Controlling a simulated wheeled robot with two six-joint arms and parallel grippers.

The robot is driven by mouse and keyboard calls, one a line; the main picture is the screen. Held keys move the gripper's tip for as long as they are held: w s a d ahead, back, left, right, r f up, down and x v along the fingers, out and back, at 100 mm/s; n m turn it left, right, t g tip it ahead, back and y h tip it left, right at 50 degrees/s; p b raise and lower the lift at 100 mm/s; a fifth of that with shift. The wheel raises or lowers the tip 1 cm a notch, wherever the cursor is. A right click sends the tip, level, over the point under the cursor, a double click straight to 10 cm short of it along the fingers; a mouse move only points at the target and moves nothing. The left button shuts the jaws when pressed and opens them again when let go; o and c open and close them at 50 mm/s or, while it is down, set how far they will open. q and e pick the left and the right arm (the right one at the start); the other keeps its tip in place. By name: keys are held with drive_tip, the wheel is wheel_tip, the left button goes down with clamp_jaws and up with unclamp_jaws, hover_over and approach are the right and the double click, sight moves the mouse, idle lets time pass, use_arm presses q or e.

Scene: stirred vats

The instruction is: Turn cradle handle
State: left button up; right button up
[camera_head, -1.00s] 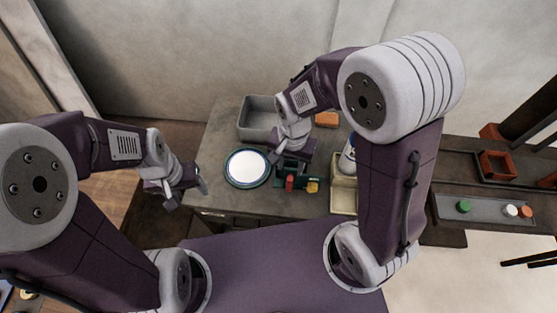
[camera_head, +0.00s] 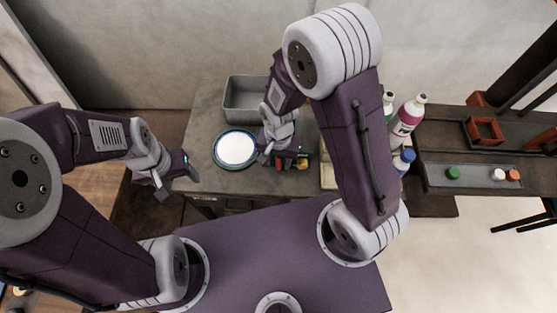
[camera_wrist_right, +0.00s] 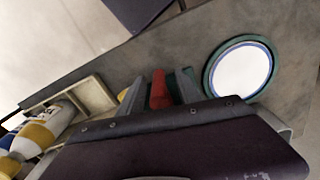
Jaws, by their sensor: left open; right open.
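The dark green cradle (camera_wrist_right: 178,91) sits on the grey worktop beside a round white disc with a green rim. Its red handle (camera_wrist_right: 158,90) stands between the two fingers of my right gripper (camera_wrist_right: 160,93), which is open around it; I cannot tell whether either finger touches it. In the head view my right gripper (camera_head: 281,157) covers most of the cradle, and only bits of the red handle (camera_head: 279,163) and a yellow part (camera_head: 303,164) show. My left gripper (camera_head: 179,179) is open and empty, off the left front edge of the worktop.
The round white disc (camera_head: 237,148) lies just left of the cradle. A grey bin (camera_head: 240,105) stands behind. Bottles (camera_head: 406,117) stand to the right, partly behind my right arm, by a pale tray (camera_wrist_right: 91,96). A side shelf holds several caps (camera_head: 453,173).

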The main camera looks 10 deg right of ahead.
clamp_jaws()
